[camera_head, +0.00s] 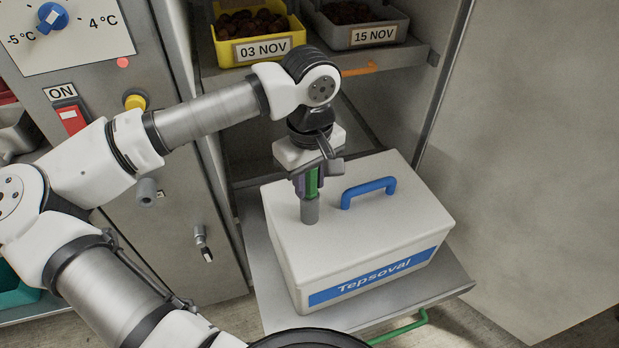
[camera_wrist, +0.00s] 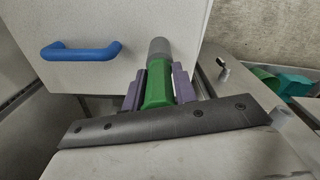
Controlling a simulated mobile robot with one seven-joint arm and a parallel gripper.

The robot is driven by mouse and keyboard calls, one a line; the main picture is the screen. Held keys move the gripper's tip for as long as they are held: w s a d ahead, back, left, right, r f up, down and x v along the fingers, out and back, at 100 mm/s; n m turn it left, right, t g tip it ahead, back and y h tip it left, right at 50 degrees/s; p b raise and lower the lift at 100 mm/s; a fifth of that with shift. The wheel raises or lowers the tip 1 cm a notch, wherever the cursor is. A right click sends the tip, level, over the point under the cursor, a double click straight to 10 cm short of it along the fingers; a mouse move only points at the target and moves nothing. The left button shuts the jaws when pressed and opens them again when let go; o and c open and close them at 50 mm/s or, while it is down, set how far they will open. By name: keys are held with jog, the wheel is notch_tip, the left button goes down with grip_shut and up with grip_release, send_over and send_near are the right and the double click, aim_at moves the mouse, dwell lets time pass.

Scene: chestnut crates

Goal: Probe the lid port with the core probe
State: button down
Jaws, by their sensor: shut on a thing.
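The core probe (camera_head: 313,181) has a green handle, which also shows in the wrist view (camera_wrist: 158,88). My gripper (camera_head: 307,190) is shut on this handle, its purple fingers on either side in the wrist view (camera_wrist: 158,80). The probe points down, about upright, at the left part of the lid of a white box (camera_head: 380,285) labelled Tepsoval. A grey cylinder (camera_head: 310,210) stands between the green handle and the lid; it also shows in the wrist view (camera_wrist: 160,48). I cannot tell whether it is the port or part of the probe. No port opening shows. A blue handle (camera_head: 368,190) sits on the lid.
The box stands on a pulled-out grey shelf (camera_head: 262,280) with a green handle (camera_head: 400,328). Above are a yellow crate (camera_head: 258,50) marked 03 NOV and a grey crate (camera_head: 350,38) marked 15 NOV, holding chestnuts. A control panel is left, a cabinet door right.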

jog(key=shift+f, duration=0.3)
jog(key=c, duration=1)
grip_release()
jog(key=shift+c, duration=0.2)
